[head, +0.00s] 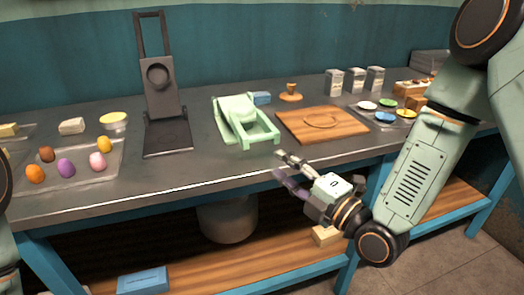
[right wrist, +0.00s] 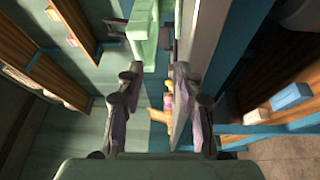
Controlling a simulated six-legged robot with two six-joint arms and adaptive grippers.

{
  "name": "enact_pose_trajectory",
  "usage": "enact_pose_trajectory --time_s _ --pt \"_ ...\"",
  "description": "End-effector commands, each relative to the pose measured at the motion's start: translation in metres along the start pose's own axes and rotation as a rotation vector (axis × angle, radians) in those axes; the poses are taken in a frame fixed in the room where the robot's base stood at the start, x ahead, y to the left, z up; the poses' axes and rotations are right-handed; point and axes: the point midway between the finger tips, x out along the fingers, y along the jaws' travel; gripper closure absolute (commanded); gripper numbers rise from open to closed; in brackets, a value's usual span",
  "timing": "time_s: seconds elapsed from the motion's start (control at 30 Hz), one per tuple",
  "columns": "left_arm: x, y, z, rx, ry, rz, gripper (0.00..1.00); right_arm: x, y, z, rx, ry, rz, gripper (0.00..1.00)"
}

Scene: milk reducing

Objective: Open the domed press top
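A dark press stands on the workbench, left of centre in the head view. Its top (head: 159,77) stands upright with a round dome on its face and a loop handle above. Its flat base (head: 168,138) lies bare in front. A pale green press-like device (head: 243,121) sits to its right, with a slanted upper part over an open frame. My right gripper (head: 281,164) is near the bench's front edge, right of both devices and apart from them. In the right wrist view its fingers (right wrist: 155,82) are spread with nothing held. My left gripper is out of view.
A tray (head: 70,180) of colored egg-shaped things lies at left. A wooden board (head: 350,129), a wooden stamp (head: 291,93), a tray of colored discs (head: 385,112) and cartons (head: 355,80) are at right. A lower shelf holds a pot (head: 228,220).

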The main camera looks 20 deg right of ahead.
Motion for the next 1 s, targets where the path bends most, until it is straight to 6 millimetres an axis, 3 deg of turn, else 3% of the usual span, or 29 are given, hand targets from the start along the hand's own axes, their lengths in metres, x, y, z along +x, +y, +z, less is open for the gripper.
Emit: enact_pose_trajectory --time_s 0.2,1.0 --pt "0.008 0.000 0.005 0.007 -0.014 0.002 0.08 0.004 0.023 0.003 -0.126 0.010 0.109 0.64" --pt "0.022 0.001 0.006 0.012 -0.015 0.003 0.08 0.076 0.031 -0.001 -0.127 0.009 0.106 0.64"
